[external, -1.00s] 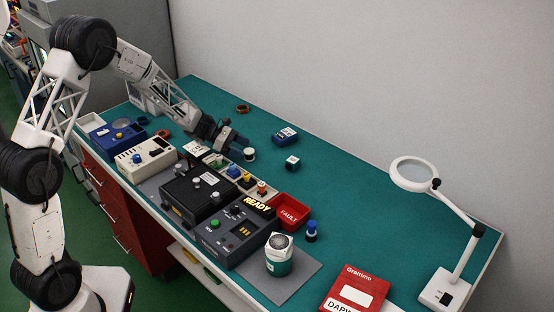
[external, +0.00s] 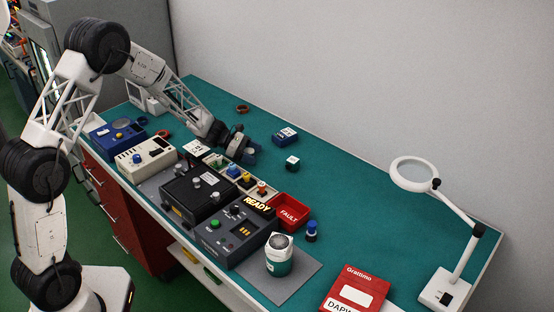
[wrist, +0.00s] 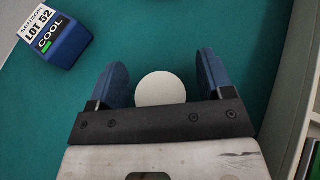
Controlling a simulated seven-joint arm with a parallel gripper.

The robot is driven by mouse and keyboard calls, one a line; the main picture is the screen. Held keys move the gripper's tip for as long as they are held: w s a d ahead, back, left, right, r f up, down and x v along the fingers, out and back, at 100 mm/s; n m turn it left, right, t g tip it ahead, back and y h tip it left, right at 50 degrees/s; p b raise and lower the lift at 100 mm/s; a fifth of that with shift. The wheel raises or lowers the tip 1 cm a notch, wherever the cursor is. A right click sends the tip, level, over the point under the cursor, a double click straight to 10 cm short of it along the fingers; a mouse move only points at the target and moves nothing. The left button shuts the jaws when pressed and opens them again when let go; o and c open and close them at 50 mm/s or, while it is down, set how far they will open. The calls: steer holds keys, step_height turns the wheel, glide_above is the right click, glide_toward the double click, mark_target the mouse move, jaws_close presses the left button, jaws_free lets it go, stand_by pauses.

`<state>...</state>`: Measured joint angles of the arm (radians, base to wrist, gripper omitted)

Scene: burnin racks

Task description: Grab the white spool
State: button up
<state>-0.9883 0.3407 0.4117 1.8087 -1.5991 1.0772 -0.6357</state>
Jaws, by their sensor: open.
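The white spool (wrist: 161,89) shows in the wrist view as a pale round top, standing on the teal mat (wrist: 170,25). My gripper (wrist: 160,80) is open, with one blue finger on each side of the spool. The spool sits between the fingers, a little nearer the left one, and a thin gap shows on each side. In the external view my gripper (external: 246,152) is low over the bench, and it hides the spool there.
A blue box labelled "LOT 52 COOL" (wrist: 54,38) stands left of my gripper in the wrist view. In the external view, a small dark white-topped item (external: 292,163), a blue box (external: 285,136) and a red FAULT bin (external: 290,212) are nearby. The mat behind is clear.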

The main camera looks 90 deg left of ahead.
mark_target(253, 151)
stand_by(0.3)
steer(key=c, duration=1)
steer(key=shift+r, duration=5)
